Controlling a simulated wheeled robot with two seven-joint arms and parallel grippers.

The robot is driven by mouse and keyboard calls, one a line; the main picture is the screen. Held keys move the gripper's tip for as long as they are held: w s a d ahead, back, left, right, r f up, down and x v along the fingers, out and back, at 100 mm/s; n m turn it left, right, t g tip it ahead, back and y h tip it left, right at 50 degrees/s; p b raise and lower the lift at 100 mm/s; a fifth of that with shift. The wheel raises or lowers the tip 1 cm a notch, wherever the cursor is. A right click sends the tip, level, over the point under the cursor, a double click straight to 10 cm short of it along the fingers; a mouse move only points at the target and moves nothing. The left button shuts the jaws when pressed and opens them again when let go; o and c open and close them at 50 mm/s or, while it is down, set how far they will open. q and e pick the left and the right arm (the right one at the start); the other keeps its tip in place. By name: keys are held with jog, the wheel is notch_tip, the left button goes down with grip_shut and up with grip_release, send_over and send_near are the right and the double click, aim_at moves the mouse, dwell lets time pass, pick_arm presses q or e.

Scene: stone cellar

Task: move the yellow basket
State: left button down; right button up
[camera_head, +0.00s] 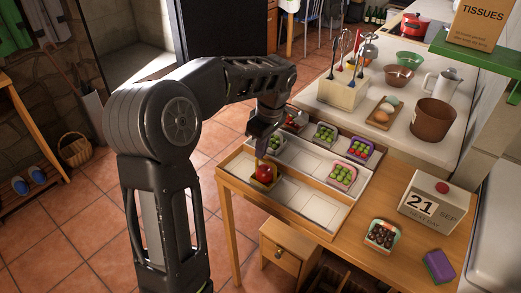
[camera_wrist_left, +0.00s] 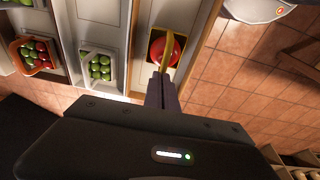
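The yellow basket (camera_head: 257,163) holds something round and red and sits in the left part of the front tray row on the wooden table. In the left wrist view its yellow handle (camera_wrist_left: 169,45) arches over the red contents. My left gripper (camera_head: 261,147) is right above the basket, pointing down. In the wrist view its fingers (camera_wrist_left: 161,88) are close together at the end of the handle and look shut on it. The basket appears to rest in the tray. My right gripper is in neither view.
Several other fruit baskets stand in the row behind. A calendar box (camera_head: 422,211), a basket of dark items (camera_head: 371,238) and a sponge (camera_head: 438,266) are on the table's right.

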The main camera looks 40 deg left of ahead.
aim_at(275, 168)
pick_arm(q)
jog(key=d, duration=0.2)
jog(key=d+f+b, duration=0.1)
jog(key=d, duration=0.2)
jog(key=shift+s+d, duration=0.1)
jog(key=shift+d, duration=0.55)
jog(key=shift+r+p, duration=0.35)
jog(key=shift+r, duration=0.5)
jog(key=shift+w+a+r, duration=0.1)
jog(key=shift+w+a, duration=0.05)
jog(key=shift+w, duration=0.05)
jog(key=d+b, duration=0.2)
jog(key=d, duration=1)
jog(key=shift+d+r, duration=0.15)
jog(key=shift+r, duration=0.1)
